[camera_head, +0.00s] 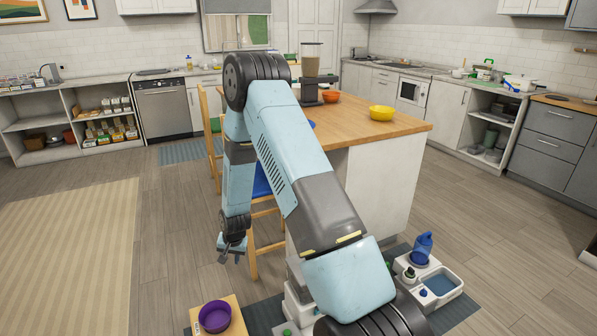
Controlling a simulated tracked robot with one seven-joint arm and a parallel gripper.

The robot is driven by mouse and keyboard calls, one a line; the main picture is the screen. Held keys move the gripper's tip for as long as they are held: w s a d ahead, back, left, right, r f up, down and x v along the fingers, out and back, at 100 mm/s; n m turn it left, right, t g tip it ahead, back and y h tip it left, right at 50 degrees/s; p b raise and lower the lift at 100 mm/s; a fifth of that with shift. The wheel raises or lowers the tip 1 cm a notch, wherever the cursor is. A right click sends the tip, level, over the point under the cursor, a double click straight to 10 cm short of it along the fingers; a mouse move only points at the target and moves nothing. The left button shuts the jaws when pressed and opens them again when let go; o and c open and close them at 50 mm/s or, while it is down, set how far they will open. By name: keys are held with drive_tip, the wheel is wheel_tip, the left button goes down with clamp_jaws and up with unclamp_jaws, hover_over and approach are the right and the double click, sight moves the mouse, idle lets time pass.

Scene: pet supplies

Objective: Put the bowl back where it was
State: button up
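Several bowls show, and I cannot tell which one the task means. A purple bowl (215,316) sits upright on a small wooden surface (238,318) at the bottom. A yellow bowl (381,113) stands near the right side of the wooden-topped island (355,128). An orange bowl (331,96) is beside a food dispenser (311,62) on the island. A bit of something blue (311,124) there is mostly hidden by my arm. My gripper (231,258) hangs pointing down, above and apart from the purple bowl. Its fingers look spread, with nothing between them.
A wooden chair (254,262) with a blue seat stands just right of my gripper, by the island. A blue bottle (422,248) and a tray (442,284) are at lower right, seemingly on my base. The floor and beige rug (70,250) at left are clear.

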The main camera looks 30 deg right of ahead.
drive_tip(key=s+d+r+n, duration=0.1)
drive_tip(key=s+d+r, duration=0.15)
drive_tip(key=r, duration=0.85)
drive_tip(key=s+d+r+n+t, duration=0.1)
drive_tip(key=s+r, duration=0.3)
drive_tip(key=r, duration=0.8)
drive_tip(key=s+d+r+n, duration=0.1)
drive_tip(key=s+r, duration=0.2)
drive_tip(key=r, duration=0.8)
drive_tip(key=s+d+r, duration=0.1)
drive_tip(key=s+r, duration=0.4)
drive_tip(key=s, duration=0.3)
drive_tip(key=s+d+r+n+t, duration=0.1)
drive_tip(key=s+r, duration=0.4)
drive_tip(key=s, duration=0.4)
drive_tip(key=s+d+r+n+h, duration=0.1)
drive_tip(key=s+r, duration=0.4)
drive_tip(key=s, duration=0.4)
drive_tip(key=shift+d, duration=0.35)
drive_tip(key=shift+s+r, duration=0.1)
